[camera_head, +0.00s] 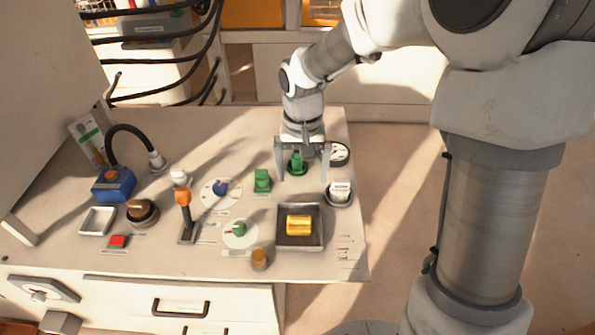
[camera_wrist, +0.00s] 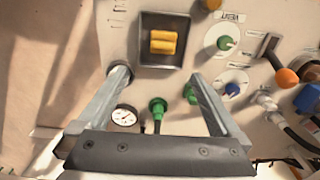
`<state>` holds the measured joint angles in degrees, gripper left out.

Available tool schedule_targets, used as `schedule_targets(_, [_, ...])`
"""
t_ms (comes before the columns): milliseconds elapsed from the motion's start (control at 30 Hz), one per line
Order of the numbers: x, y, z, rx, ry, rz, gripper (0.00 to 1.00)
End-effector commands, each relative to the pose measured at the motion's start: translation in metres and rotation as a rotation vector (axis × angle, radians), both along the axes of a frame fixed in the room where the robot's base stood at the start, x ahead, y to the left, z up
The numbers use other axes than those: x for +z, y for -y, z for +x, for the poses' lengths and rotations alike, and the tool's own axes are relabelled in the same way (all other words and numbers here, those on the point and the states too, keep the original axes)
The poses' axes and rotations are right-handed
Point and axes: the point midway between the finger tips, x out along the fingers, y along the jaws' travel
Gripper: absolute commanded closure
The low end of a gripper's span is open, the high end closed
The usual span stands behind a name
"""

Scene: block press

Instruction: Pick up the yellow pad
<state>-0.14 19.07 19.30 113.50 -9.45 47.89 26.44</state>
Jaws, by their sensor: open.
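The yellow pad (camera_head: 299,225) lies in a square dark-rimmed tray (camera_head: 319,240) near the front right of the panel. In the wrist view the pad (camera_wrist: 163,42) shows as a ribbed yellow block inside the tray (camera_wrist: 147,20), with bare tray floor around it. My gripper (camera_head: 302,177) is open and points down behind the tray, over the green knob area. In the wrist view my gripper's fingers (camera_wrist: 158,76) are spread wide with nothing between the tips, and the pad lies beyond them, apart.
A green knob (camera_head: 297,163) stands close below my gripper, with a gauge (camera_head: 339,154) to its right. A white-topped part (camera_head: 340,191) stands behind the tray's right side.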

Motion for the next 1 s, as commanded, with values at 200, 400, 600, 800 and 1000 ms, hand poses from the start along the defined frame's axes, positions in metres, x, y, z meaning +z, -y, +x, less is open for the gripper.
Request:
schedule_targets(200, [-0.025, -0.007, 0.004, -0.004, -0.023, 0.008, 0.00])
schedule_targets(400, [-0.067, -0.007, 0.003, -0.003, -0.025, 0.008, 0.00])
schedule_targets(600, [-0.109, -0.007, 0.003, -0.004, -0.025, 0.008, 0.00])
schedule_targets(800, [-0.134, -0.007, 0.004, -0.004, -0.021, 0.009, 0.00])
schedule_targets(1000, [-0.143, -0.007, 0.004, -0.004, -0.021, 0.009, 0.00])
